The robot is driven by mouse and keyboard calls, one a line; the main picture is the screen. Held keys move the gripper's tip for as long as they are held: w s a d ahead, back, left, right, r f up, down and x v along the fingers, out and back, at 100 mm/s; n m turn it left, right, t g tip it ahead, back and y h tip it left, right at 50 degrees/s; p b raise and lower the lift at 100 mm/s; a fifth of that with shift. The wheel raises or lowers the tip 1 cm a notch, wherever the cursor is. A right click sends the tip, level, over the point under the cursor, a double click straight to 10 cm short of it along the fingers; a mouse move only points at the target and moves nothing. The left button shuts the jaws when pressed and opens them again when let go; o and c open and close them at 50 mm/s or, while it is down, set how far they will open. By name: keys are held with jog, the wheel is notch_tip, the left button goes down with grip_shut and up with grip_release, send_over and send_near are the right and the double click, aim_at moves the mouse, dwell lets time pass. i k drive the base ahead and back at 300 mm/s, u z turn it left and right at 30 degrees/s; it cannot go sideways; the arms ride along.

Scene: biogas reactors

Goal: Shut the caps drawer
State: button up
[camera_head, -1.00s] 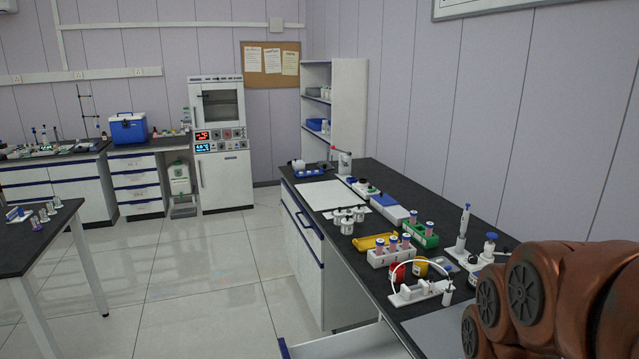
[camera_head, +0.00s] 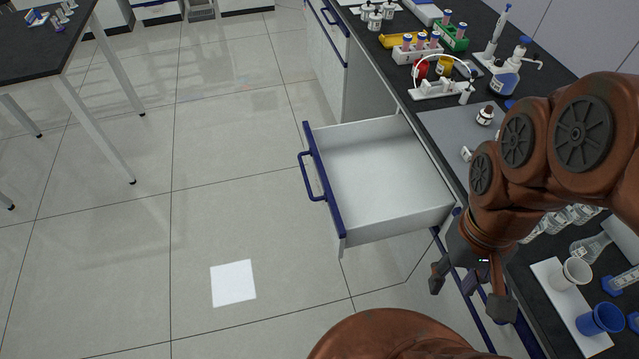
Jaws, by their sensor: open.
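An open white drawer (camera_head: 385,170) with a blue front edge and a blue bar handle (camera_head: 312,178) sticks out from the black-topped bench into the aisle. It looks empty, and no label on it can be read. My gripper (camera_head: 468,300) is open and empty. It hangs pointing down by the bench's front edge, nearer to me than the drawer and to the right of its handle. It does not touch the drawer.
The black bench (camera_head: 465,175) carries a white tube rack (camera_head: 417,52), a wash bottle (camera_head: 508,75), a white cup (camera_head: 572,272) and a blue cup (camera_head: 600,320). Another table (camera_head: 45,45) stands at left. The tiled floor before the drawer is clear, with one white square (camera_head: 233,283).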

aim_at(374, 181)
jog(key=z, duration=0.6)
jog(key=k, duration=0.15)
jog(key=u, duration=0.95)
jog(key=i, duration=0.25)
jog(key=u, duration=0.25)
jog(key=k, duration=1.15)
jog(key=u, duration=1.1)
jog(key=i, duration=1.15)
jog(key=u, duration=0.55)
